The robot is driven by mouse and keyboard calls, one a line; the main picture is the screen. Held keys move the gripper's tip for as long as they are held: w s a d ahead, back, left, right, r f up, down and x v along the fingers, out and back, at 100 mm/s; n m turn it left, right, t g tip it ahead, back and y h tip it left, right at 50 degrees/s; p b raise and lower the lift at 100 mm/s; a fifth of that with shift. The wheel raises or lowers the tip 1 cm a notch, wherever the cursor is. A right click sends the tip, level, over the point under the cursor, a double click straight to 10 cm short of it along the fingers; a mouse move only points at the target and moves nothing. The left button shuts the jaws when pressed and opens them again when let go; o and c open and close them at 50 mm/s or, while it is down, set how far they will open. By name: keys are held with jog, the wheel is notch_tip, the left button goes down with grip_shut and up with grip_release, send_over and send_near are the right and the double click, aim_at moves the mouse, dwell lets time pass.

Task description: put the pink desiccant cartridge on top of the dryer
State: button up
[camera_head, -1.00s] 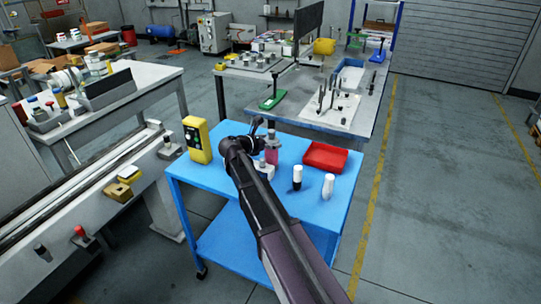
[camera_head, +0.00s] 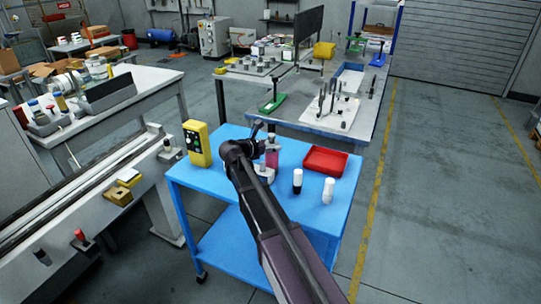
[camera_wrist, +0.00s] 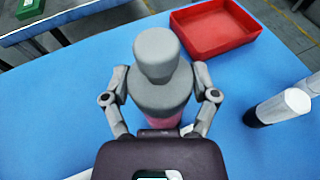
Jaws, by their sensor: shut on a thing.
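The pink desiccant cartridge (camera_head: 272,157) has a grey shoulder and cap and is upright at my gripper over the blue cart. In the wrist view the cartridge (camera_wrist: 158,95) stands between the two fingers, with a pink band showing below its grey top. My gripper (camera_wrist: 160,125) is shut on it, one finger on each side. My gripper (camera_head: 262,148) is partly hidden by my arm in the head view. A small white-grey body (camera_head: 266,174) shows just below the cartridge; I cannot tell whether they touch. I cannot clearly identify the dryer.
The cart's front left is clear.

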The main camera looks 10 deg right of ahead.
jog(key=shift+r, duration=0.15)
notch_tip(320, 180, up, 10)
jog(key=p, duration=1)
dwell(1.2)
